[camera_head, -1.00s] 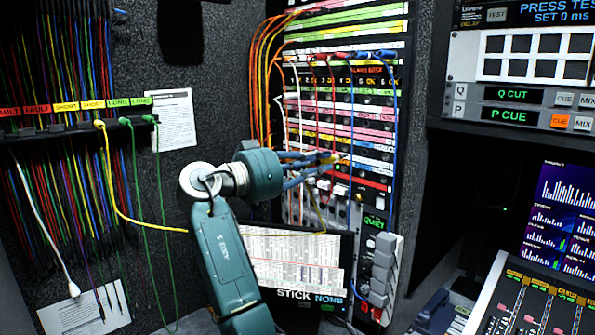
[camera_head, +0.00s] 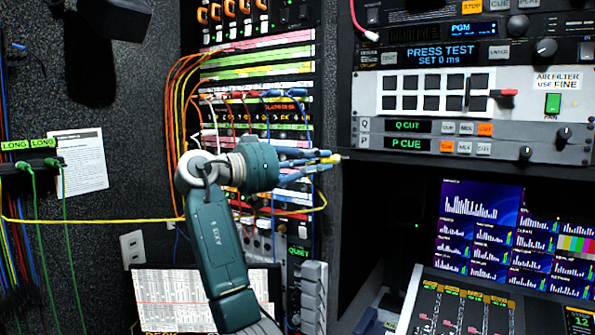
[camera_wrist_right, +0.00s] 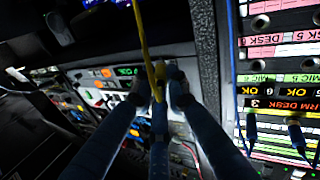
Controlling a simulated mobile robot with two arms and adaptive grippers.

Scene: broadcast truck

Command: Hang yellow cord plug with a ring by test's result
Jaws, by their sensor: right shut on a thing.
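My right gripper (camera_head: 330,160) is shut on the yellow cord plug (camera_head: 335,158), of which only a small tip shows at the fingertips. It is in front of the gap between the patch panel and the right-hand rack. In the right wrist view the plug (camera_wrist_right: 158,78) sits between the fingertips (camera_wrist_right: 157,92). The yellow cord (camera_head: 100,221) runs in from the left, passes behind my arm and loops up to the gripper. Any ring on the plug is too small to tell. The tester (camera_head: 440,53) reads PRESS TEST, SET 0 ms. My left gripper is not in view.
A hanging rail (camera_head: 38,165) with green LONG labels holds green cords at the left. The patch panel (camera_head: 255,75) carries orange, red and blue cords. A monitor (camera_head: 165,300) stands low behind my arm. A mixing desk (camera_head: 460,305) and screens (camera_head: 480,225) are at the right.

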